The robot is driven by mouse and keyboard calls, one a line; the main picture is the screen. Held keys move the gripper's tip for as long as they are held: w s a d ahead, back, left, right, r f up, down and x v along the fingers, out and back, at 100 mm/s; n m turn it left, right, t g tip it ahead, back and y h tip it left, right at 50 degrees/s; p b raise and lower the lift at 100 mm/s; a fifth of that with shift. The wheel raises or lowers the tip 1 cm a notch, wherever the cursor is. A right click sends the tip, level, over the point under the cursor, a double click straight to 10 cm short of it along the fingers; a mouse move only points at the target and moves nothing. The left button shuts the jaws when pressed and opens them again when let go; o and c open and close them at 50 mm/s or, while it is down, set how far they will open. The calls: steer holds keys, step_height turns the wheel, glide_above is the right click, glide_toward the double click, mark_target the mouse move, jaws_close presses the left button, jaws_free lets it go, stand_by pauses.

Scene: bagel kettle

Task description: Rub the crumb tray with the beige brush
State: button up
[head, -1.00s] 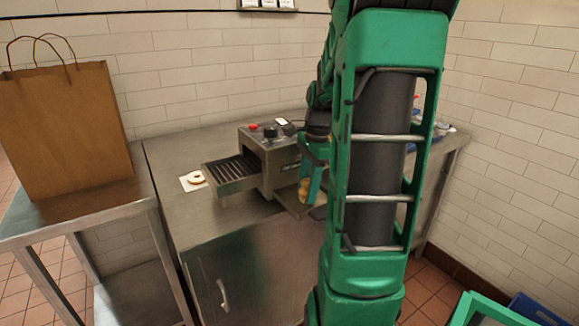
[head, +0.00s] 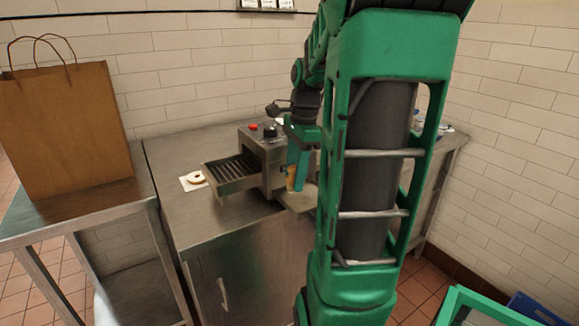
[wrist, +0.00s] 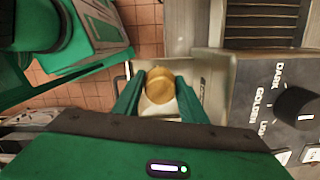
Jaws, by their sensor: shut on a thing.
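The beige brush (head: 291,179) is upright between the fingers of my gripper (head: 297,170), beside the toaster's front. In the wrist view, the brush (wrist: 160,84) shows as a round tan top between both teal fingers of my gripper (wrist: 158,92). The crumb tray (head: 299,200) is a flat metal plate sticking out low at the toaster's front. The brush is over or close to the tray's inner part. I cannot tell whether its bristles touch it.
The conveyor toaster (head: 257,146) stands on a steel counter (head: 225,228), its ribbed conveyor (head: 233,170) to the left. A paper bag (head: 65,130) stands on the left table. Small items sit at the counter's back right.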

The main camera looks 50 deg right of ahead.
steer(key=shift+r, duration=1.4)
steer(key=shift+s+d, duration=0.1)
steer(key=shift+d, duration=0.05)
